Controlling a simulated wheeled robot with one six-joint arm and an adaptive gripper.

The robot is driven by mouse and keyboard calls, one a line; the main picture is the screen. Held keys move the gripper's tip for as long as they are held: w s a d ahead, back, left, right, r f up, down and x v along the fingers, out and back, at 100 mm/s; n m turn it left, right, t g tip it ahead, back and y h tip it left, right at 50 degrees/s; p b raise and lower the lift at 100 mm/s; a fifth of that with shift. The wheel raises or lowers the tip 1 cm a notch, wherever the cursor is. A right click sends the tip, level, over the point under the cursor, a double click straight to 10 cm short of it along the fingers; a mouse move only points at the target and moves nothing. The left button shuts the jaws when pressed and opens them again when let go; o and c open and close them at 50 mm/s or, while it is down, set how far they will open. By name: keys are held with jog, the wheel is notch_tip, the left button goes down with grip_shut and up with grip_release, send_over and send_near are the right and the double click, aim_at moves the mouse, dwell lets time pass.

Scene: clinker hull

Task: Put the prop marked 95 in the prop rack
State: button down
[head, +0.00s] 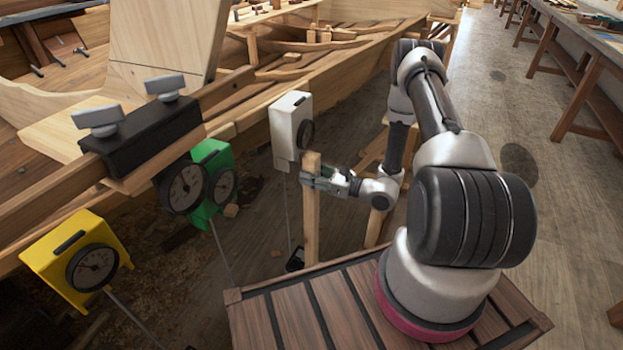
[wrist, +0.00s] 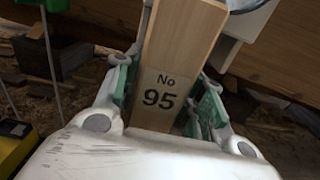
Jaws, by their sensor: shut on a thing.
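The prop marked 95 (head: 312,225) is a light wooden post, standing about upright in the head view. My gripper (head: 309,179) is shut on it near its upper end. In the wrist view the prop (wrist: 185,45) shows its "No 95" label between the green-padded fingers of my gripper (wrist: 165,92). Its lower end is near the floor in the head view; I cannot tell whether it touches. A wooden frame (head: 377,226) stands partly hidden behind my arm; I cannot tell whether it is the prop rack.
White (head: 290,125), green (head: 212,165) and yellow (head: 68,262) dial gauges on thin rods stand along the hull (head: 300,65). The white one is close behind the prop. A black clamp (head: 145,135) grips the plank at left. Open floor (head: 500,110) lies at right.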

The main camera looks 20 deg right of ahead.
jog(key=shift+r, duration=1.55)
jog(key=shift+d, duration=0.1)
send_near(318, 168)
jog(key=shift+s+d, duration=0.25)
jog(key=shift+s, duration=0.05)
dwell(0.4)
